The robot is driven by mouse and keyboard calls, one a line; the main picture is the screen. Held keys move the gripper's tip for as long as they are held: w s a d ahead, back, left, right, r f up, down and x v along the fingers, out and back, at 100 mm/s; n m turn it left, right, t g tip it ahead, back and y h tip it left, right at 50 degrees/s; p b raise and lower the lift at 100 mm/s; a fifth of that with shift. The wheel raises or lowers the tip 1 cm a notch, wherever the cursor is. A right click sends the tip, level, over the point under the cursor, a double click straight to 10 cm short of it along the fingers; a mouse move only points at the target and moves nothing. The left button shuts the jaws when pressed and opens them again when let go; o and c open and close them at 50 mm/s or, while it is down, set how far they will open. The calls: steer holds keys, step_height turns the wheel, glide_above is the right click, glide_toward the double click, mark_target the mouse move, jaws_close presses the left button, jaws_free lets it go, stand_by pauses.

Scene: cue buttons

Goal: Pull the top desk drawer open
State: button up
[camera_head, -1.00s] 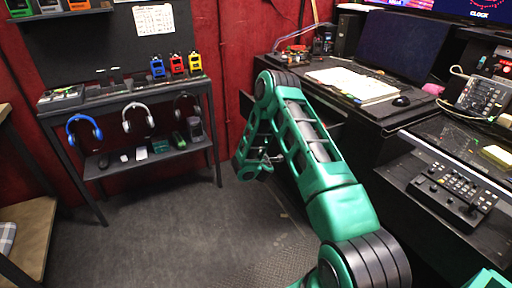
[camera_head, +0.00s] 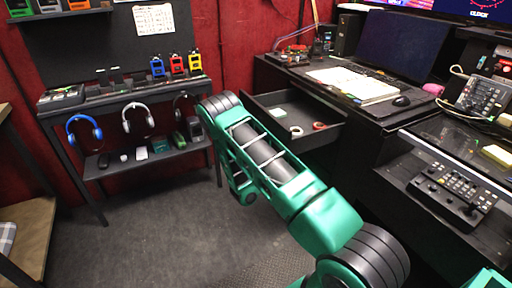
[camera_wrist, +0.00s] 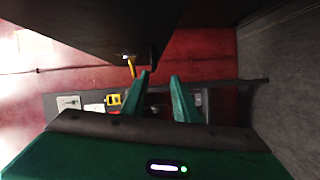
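The top desk drawer (camera_head: 335,136) is pulled well out from the black desk (camera_head: 352,120) in the head view, and its inside shows. A white-green item (camera_head: 296,131) and a red ring-shaped item (camera_head: 319,126) lie in it. My arm crosses in front of the drawer's left side and hides part of its front. My gripper's fingers are hidden behind the arm in the head view. In the wrist view my gripper (camera_wrist: 161,88) has its two green fingers apart with nothing between them. A dark panel (camera_wrist: 90,25), perhaps the drawer, fills the upper left there, close to the fingers.
A black shelf rack (camera_head: 130,95) with headphones and small devices stands at the left. The desk top holds an open notebook (camera_head: 352,86), a laptop (camera_head: 405,45) and a mouse (camera_head: 401,101). A control panel (camera_head: 455,188) is at the right. The floor (camera_head: 150,225) is clear.

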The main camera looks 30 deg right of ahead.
steer(key=shift+s+a+r, duration=0.15)
steer(key=shift+s+r, duration=0.05)
steer(key=shift+r, duration=0.25)
stand_by(0.5)
